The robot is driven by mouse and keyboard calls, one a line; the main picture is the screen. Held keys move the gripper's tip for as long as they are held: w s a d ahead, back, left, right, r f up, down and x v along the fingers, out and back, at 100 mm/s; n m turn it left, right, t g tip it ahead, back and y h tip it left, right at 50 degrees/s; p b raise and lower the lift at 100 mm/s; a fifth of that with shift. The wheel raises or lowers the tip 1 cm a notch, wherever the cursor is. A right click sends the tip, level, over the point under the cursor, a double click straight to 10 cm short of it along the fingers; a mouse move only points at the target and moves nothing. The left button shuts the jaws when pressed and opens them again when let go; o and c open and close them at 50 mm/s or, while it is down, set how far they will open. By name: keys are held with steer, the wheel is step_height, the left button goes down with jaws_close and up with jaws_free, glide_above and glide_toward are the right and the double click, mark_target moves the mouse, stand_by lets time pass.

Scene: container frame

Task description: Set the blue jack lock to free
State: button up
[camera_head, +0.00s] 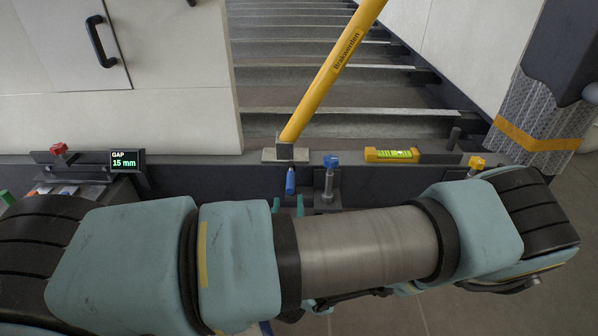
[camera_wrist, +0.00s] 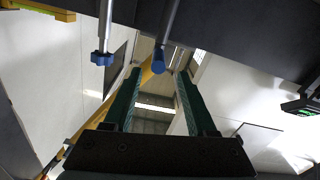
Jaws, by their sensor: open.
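A small blue-handled lever (camera_head: 290,181) hangs at the front of the dark beam, below the foot of the yellow brace; I take it for the blue jack lock. A jack screw with a blue knob (camera_head: 331,161) stands just right of it. In the wrist view the blue handle (camera_wrist: 159,62) on its thin rod is in line with the gap between my fingers, and the blue star knob (camera_wrist: 103,58) is to the left. My gripper (camera_head: 288,205) is open, its two green fingertips just below the blue handle. My arm hides the rest of it. Contact is not clear.
A yellow brace (camera_head: 335,65) rises from the dark beam (camera_head: 220,176). A yellow spirit level (camera_head: 391,155) lies on the beam. A red knob (camera_head: 59,149) and a display (camera_head: 126,160) reading "GAP 15 mm" are left; a yellow knob (camera_head: 477,162) is right.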

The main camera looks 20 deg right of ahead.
mark_target(291, 177)
steer(key=b+x, duration=0.4)
steer(key=x, duration=0.5)
steer(key=shift+w+d+f, duration=0.15)
steer(key=shift+w+d, duration=0.15)
steer(key=shift+w+d+b, duration=0.2)
steer(key=shift+w+b, duration=0.15)
steer(key=shift+w, duration=0.1)
jaws_close()
stand_by(0.7)
